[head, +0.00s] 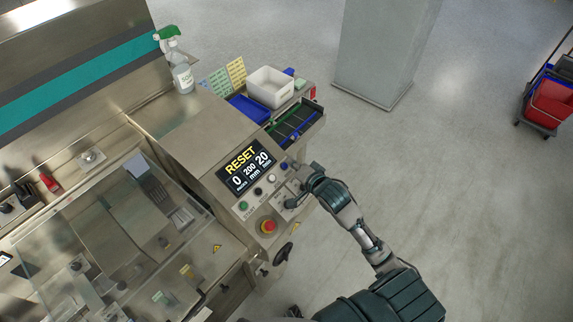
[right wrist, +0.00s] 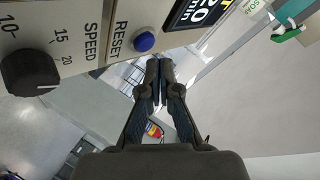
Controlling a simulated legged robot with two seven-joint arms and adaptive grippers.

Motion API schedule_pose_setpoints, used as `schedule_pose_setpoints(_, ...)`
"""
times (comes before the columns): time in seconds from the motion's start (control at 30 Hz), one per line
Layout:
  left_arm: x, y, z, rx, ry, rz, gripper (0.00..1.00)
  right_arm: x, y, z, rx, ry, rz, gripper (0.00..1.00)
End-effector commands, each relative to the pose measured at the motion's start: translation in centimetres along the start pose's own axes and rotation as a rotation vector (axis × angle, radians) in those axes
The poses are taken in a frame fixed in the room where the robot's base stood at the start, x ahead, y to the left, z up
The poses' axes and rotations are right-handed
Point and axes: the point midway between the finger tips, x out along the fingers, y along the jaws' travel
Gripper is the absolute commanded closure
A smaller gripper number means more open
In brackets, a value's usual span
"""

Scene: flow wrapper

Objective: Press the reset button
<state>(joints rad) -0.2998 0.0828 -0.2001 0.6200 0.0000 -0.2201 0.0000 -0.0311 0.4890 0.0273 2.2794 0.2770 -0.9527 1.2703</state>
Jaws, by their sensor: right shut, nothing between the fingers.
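The reset button is a blue round button (right wrist: 144,41) beside the label RESET in the right wrist view. In the head view the blue button (head: 284,166) sits at the right edge of the control panel, right of the display (head: 246,168). My right gripper (head: 296,169) is close beside it at the panel's right side, partly hidden by its own wrist. In the right wrist view its fingers (right wrist: 159,68) are together and empty. The fingertips show just below and right of the button, with a gap in the picture; contact is not visible. My left gripper is not in view.
A black speed knob (right wrist: 30,76) sits beside the button. A red emergency stop (head: 268,227) and smaller buttons are lower on the panel. A tray of pens or tools (head: 296,126), a white bin (head: 270,87) and a spray bottle (head: 181,72) stand behind.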

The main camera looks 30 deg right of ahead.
Motion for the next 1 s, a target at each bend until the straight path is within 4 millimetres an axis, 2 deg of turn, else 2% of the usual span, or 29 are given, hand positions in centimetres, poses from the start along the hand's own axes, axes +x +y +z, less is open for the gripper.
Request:
schedule_pose_setpoints(0.37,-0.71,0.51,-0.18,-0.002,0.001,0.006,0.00,0.43,-0.27,0.84,-0.002,0.000,0.000,1.00)
schedule_pose_setpoints(1.0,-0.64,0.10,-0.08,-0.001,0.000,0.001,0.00,0.69,0.15,0.87,0.000,0.000,0.000,1.00)
